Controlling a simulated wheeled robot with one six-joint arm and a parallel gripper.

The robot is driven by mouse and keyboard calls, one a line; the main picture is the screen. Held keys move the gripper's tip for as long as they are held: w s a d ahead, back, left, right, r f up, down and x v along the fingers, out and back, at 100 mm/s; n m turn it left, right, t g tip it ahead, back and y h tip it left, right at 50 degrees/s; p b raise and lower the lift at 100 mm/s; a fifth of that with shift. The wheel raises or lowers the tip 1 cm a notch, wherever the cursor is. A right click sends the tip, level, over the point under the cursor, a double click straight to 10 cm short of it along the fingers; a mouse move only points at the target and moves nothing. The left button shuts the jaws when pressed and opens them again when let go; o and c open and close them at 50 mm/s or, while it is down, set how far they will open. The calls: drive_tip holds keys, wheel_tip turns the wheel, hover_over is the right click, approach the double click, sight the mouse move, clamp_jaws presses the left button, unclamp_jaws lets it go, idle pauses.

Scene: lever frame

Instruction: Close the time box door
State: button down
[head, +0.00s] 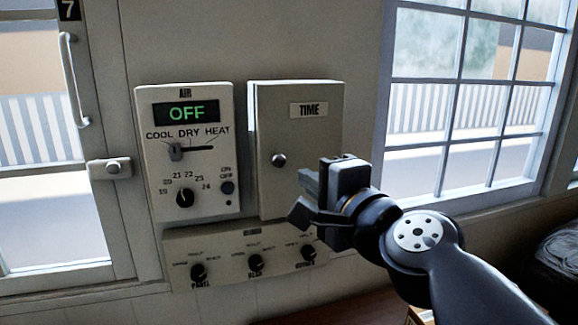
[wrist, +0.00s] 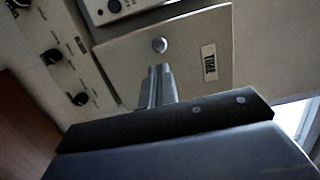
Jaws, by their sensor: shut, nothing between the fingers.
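The time box (head: 300,115) is a pale wall box with a TIME label and a round knob (head: 279,160) at the left of its door. The door front looks flat against the box, but I cannot tell whether it is fully latched. In the wrist view the door (wrist: 195,45) fills the top middle, with the knob (wrist: 160,45) just beyond my fingertips. My gripper (head: 305,198) is shut and empty, in front of the door's lower right part in the head view and hiding that corner. In the wrist view its fingers (wrist: 158,75) point toward the knob; contact is not clear.
The AIR panel (head: 184,150), reading OFF, is left of the box. A panel with several knobs (head: 245,257) sits below. A barred window (head: 465,110) is at right and a glazed door (head: 50,150) with a handle at left.

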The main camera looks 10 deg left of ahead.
sight(280, 159)
drive_tip(key=x, duration=0.7)
drive_tip(key=shift+w+a, duration=0.2)
drive_tip(key=shift+w+a+r, duration=0.1)
drive_tip(key=shift+w+a, duration=0.4)
drive_tip(key=shift+a, duration=0.2)
drive_tip(key=shift+s+d+r, duration=0.1)
drive_tip(key=shift+r, duration=0.1)
drive_tip(key=shift+d, duration=0.1)
